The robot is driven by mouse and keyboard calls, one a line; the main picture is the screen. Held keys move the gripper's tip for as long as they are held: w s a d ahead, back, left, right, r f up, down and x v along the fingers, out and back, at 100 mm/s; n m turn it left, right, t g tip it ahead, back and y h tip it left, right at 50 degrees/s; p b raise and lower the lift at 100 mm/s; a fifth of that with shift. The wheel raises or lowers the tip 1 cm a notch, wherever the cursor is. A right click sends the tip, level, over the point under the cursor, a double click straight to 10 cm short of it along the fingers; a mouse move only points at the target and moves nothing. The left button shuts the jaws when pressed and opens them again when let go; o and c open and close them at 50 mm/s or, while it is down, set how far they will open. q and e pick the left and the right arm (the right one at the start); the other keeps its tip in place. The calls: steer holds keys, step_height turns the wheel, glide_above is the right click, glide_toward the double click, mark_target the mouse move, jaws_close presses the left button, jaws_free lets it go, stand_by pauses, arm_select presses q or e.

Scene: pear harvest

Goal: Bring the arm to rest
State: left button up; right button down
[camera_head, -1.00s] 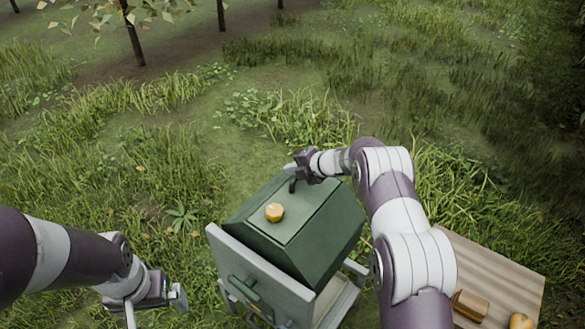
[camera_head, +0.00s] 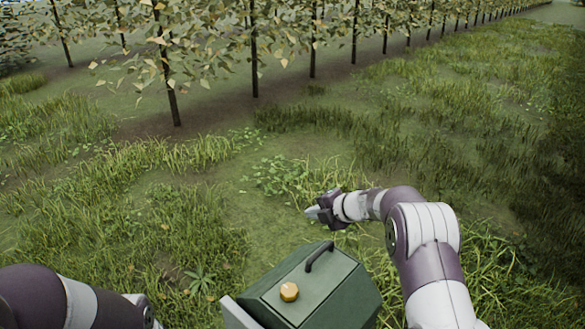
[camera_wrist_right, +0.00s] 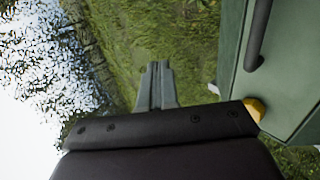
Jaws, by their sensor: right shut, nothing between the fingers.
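My right gripper (camera_head: 315,212) is shut and empty. It is held out over the grass, beyond and above the green box in the head view. In the right wrist view its two fingers (camera_wrist_right: 156,85) lie together with nothing between them. My left arm (camera_head: 70,300) comes in at the lower left of the head view. Its gripper is out of the frame.
A green box (camera_head: 345,295) with a dark handle (camera_head: 319,256) and a yellow-orange knob (camera_head: 289,291) on its lid stands at the bottom centre. The box also shows at the right of the right wrist view (camera_wrist_right: 290,75). Grass surrounds it. Rows of trees (camera_head: 254,50) stand behind.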

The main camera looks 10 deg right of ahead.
steer(key=d+f+m+t+h, duration=0.1)
steer(key=d+f+m+h, duration=0.3)
steer(key=m, duration=0.3)
steer(key=s+d+m+g+h+p, duration=0.1)
steer(key=s+d+m+g+h, duration=0.15)
steer(key=s+m, duration=0.4)
steer(key=s+d+m+g+h+p, duration=0.1)
steer(key=s+d+m+h, duration=0.15)
steer(key=s+m, duration=0.4)
steer(key=s+a+r+m+g, duration=0.1)
steer(key=s+r+m, duration=0.1)
steer(key=s, duration=0.6)
steer(key=s+a+r+m+g+y+p, duration=0.1)
steer(key=s+a+r+m+g, duration=0.1)
steer(key=s, duration=0.7)
steer(key=s+a+r+m+g+y+p, duration=0.1)
steer(key=s+r+m, duration=0.1)
steer(key=s, duration=0.7)
steer(key=shift+a+r, duration=0.4)
steer(key=shift+r, duration=0.3)
steer(key=shift+g, duration=0.25)
